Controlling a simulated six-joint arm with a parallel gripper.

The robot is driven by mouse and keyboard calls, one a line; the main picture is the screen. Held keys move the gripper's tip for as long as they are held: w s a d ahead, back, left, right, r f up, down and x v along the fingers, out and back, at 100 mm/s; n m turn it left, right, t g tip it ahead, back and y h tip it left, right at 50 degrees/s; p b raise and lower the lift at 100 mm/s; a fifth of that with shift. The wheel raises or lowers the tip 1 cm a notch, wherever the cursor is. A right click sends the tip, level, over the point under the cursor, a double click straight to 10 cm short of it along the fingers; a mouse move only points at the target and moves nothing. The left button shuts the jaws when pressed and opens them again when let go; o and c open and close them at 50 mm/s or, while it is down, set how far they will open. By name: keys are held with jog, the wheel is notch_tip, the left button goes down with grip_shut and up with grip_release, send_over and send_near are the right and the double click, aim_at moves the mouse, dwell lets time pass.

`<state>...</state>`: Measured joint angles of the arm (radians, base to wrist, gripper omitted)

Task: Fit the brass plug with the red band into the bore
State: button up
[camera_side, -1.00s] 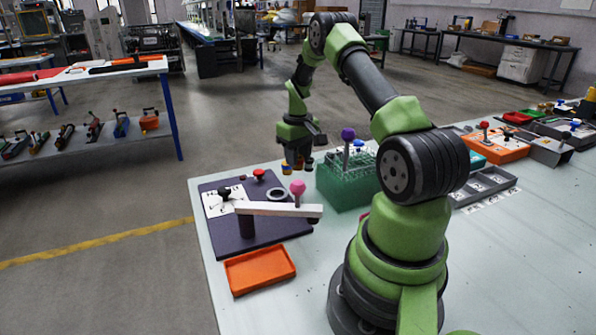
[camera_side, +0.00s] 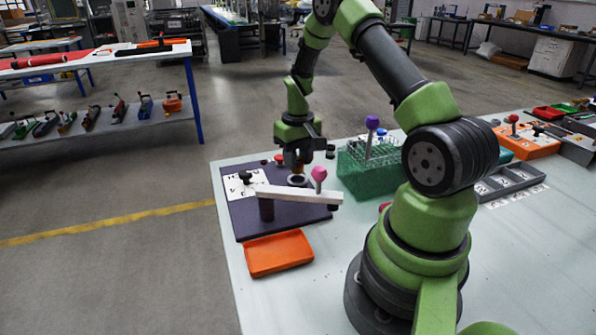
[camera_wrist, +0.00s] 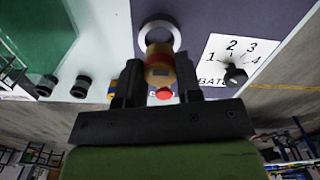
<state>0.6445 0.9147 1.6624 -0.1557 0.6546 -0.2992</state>
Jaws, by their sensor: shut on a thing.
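My gripper (camera_side: 293,161) is shut on the brass plug with the red band (camera_wrist: 159,66), which shows between its two fingers in the wrist view. In the side view the plug is mostly hidden by the fingers. The bore is a pale grey ring (camera_wrist: 175,27) on the dark purple board; it also shows in the side view (camera_side: 297,181). My gripper is just above the ring. In the wrist view the plug overlaps the ring's lower edge; I cannot tell whether its tip is inside.
A white bar (camera_side: 295,196) with a pink knob (camera_side: 319,174) stands in front of the ring. A numbered white card (camera_side: 243,187) with a black knob lies on the board. A green rack (camera_side: 357,178) stands right, an orange tray (camera_side: 278,253) in front.

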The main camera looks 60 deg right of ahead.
aim_at(298, 171)
jog(key=shift+f, duration=1.8)
jog(key=o, duration=1.1)
jog(key=shift+f, duration=0.15)
jog(key=shift+c, duration=0.2)
